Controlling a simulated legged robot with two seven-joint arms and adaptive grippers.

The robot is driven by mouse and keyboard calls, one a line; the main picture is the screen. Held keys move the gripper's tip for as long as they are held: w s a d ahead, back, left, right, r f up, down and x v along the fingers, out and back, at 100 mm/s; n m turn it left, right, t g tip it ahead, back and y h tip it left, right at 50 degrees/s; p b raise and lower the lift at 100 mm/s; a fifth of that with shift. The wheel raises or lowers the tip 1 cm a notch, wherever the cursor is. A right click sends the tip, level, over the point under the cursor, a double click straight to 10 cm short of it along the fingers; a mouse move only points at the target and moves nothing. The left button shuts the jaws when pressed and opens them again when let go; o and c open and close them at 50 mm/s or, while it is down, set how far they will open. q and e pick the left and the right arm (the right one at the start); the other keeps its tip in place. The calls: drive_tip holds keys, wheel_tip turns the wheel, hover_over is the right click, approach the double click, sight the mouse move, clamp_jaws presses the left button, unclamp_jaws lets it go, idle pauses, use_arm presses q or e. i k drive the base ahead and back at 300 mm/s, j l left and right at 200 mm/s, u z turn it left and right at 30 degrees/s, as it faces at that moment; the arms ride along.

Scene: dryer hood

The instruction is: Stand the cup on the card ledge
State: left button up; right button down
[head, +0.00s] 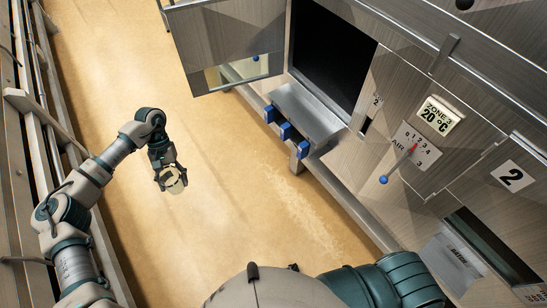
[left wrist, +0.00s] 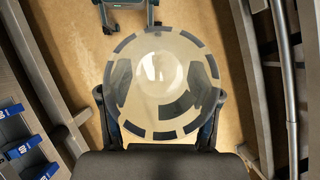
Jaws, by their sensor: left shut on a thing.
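The cup (head: 176,183) is a small cream piece at the end of my left arm, held over the open floor. My left gripper (head: 169,177) is shut on it. In the left wrist view the cup (left wrist: 165,80) shows as a pale round shape with a dark dashed ring, between the two fingers. A light grey sloped piece with a small dark label (head: 447,262) sits below the "2" panel at the lower right; it may be the card ledge, but I cannot read the label. My right gripper is not in view.
A metal shelf with several blue blocks (head: 285,131) juts out below a dark opening (head: 333,55). An open door panel (head: 228,42) stands at its left. A railing (head: 40,125) runs along the left. The floor between is clear.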

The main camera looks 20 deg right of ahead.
sight(446, 268)
drive_tip(key=k+z, duration=0.1)
drive_tip(key=z, duration=0.25)
drive_tip(key=k+z, duration=0.15)
drive_tip(key=z, duration=0.25)
drive_tip(key=k+l+z, duration=0.1)
drive_tip(key=z, duration=0.25)
